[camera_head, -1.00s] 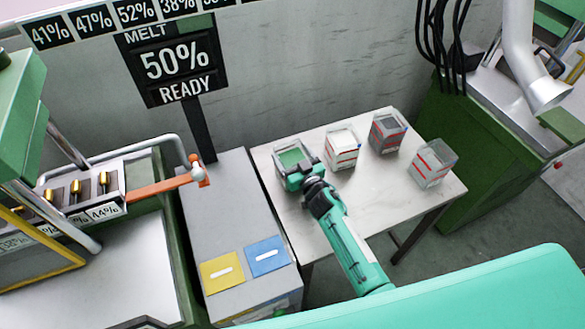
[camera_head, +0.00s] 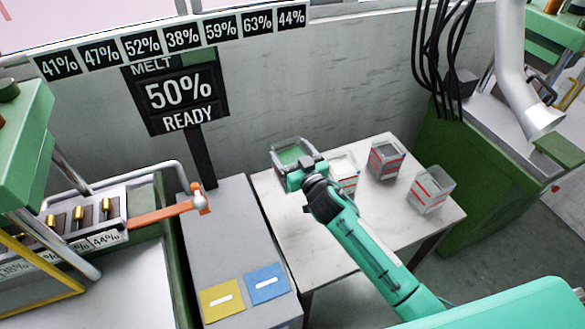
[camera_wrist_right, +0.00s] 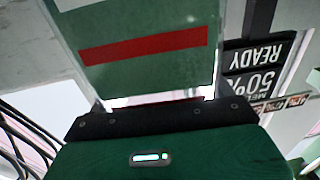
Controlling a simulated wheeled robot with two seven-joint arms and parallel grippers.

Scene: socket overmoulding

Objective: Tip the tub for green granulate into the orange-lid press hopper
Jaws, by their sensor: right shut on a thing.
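The tub for green granulate (camera_head: 291,152) is a clear box with green granulate inside, upright or nearly so above the back left of the white table (camera_head: 285,235). My right gripper (camera_head: 303,170) is shut on its near side and holds it up. In the right wrist view the tub (camera_wrist_right: 150,70) fills the upper middle, its green wall crossed by a red stripe, close against the gripper. I cannot make out an orange-lid press hopper; an orange bar (camera_head: 160,214) reaches from the press at left over the grey cabinet. My left gripper is not in view.
A tub of pale granulate (camera_head: 345,167), partly hidden by my arm, a tub of grey granulate (camera_head: 387,158) and another clear tub (camera_head: 431,190) stand on the table. Yellow (camera_head: 222,300) and blue (camera_head: 265,284) plates lie on the grey cabinet (camera_head: 225,235). A sign post (camera_head: 200,155) rises behind.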

